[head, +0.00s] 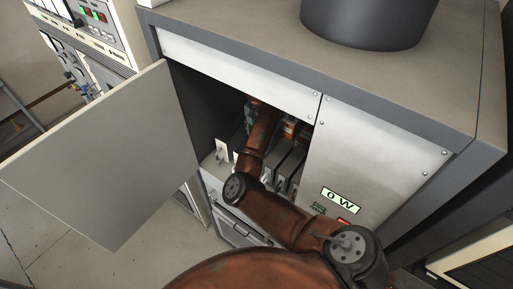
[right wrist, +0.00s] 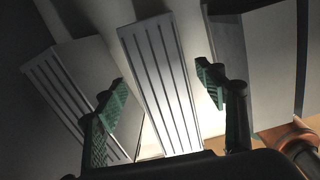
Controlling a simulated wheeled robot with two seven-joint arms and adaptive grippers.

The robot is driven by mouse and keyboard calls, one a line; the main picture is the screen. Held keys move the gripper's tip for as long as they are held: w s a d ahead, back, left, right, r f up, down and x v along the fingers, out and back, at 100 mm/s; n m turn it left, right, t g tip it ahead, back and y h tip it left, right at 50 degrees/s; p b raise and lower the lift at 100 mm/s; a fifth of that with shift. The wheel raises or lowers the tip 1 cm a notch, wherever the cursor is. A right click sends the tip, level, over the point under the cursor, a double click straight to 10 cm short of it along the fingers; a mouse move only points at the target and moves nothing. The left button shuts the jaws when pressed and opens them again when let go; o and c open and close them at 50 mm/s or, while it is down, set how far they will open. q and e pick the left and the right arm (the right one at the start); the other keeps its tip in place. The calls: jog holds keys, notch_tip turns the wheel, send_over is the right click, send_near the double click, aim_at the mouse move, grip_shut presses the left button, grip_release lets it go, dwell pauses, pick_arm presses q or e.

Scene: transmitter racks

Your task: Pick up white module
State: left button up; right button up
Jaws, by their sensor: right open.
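In the right wrist view a pale, ribbed module (right wrist: 158,60) stands between the two green-padded fingers of my right gripper (right wrist: 163,82). The fingers are apart, one on each side of it, with visible gaps, so the gripper is open and not holding it. Its colour looks light grey to white in the dim light. A second ribbed module (right wrist: 70,95) is to the left, partly behind the left finger. In the head view my right arm reaches into the open cabinet; the gripper itself is hidden inside. My left gripper is not in view.
The cabinet door (head: 105,150) hangs open on the left. A fixed front panel (head: 375,165) borders the opening on the right, and a strip (head: 240,75) runs above it. Grey modules (head: 283,165) and a small white piece (head: 222,150) show inside the cabinet.

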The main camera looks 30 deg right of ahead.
jog(key=shift+s+a, duration=0.15)
jog(key=shift+a, duration=0.45)
jog(key=shift+s+a, duration=0.15)
jog(key=shift+a, duration=0.45)
jog(key=shift+a+f+p, duration=0.15)
jog(key=shift+f+p, duration=0.15)
jog(key=shift+f, duration=0.1)
jog(key=f+p, duration=0.1)
jog(key=f, duration=0.1)
jog(key=f+p, duration=0.1)
jog(key=f, duration=0.1)
jog(key=f+p, duration=0.1)
jog(key=f, duration=0.1)
jog(key=shift+s+a+f+p, duration=0.1)
jog(key=shift+s+f+p, duration=0.2)
jog(key=shift+s, duration=0.1)
jog(key=shift+f, duration=0.3)
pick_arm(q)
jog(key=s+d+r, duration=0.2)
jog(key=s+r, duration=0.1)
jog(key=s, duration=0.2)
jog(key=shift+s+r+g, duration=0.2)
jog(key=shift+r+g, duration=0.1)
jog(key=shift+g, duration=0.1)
pick_arm(e)
grip_shut()
jog(key=shift+w+r, duration=0.15)
